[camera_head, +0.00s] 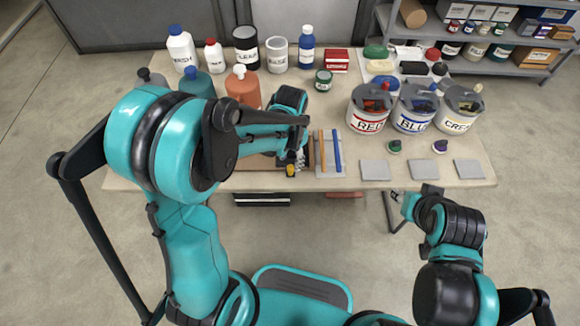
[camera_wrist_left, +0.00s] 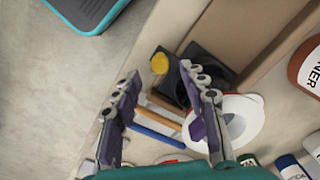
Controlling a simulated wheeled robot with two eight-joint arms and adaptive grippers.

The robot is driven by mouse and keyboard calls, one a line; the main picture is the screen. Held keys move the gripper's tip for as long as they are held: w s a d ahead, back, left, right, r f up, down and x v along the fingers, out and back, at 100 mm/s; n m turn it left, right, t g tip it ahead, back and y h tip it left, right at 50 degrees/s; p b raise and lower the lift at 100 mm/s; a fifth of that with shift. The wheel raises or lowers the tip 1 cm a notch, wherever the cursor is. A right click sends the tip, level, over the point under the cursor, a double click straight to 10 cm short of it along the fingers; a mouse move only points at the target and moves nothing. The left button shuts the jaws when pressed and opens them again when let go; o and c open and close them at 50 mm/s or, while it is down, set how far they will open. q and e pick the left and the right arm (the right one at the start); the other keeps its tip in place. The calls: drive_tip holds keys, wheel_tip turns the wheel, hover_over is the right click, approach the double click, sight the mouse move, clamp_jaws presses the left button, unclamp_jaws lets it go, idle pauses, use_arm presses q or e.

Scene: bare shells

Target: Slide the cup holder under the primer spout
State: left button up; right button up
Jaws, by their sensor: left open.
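A dark block-like part with a round dark piece (camera_wrist_left: 207,62) and a yellow knob (camera_wrist_left: 160,63) sits by a brown board in the left wrist view; it may be the cup holder, but I cannot tell. The yellow knob (camera_head: 290,170) also shows beside my left gripper in the head view. My left gripper (camera_head: 296,158) is over the table's front middle. Its fingers (camera_wrist_left: 163,88) are apart and empty, close to the dark part. I cannot make out a primer spout; my left arm hides much of that area. My right gripper (camera_head: 402,199) is beyond the table's front edge, its fingers unclear.
Red (camera_head: 369,108), blue (camera_head: 414,108) and cream (camera_head: 459,109) labelled buckets stand at right. Bottles and cans line the back. Three grey pads (camera_head: 421,169) lie at front right.

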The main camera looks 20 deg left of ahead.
sight(290, 167)
use_arm(q)
drive_tip(key=shift+f+b, duration=0.55)
drive_tip(key=shift+f, duration=1.25)
drive_tip(key=shift+c, duration=0.4)
clamp_jaws()
drive_tip(key=shift+a, duration=0.1)
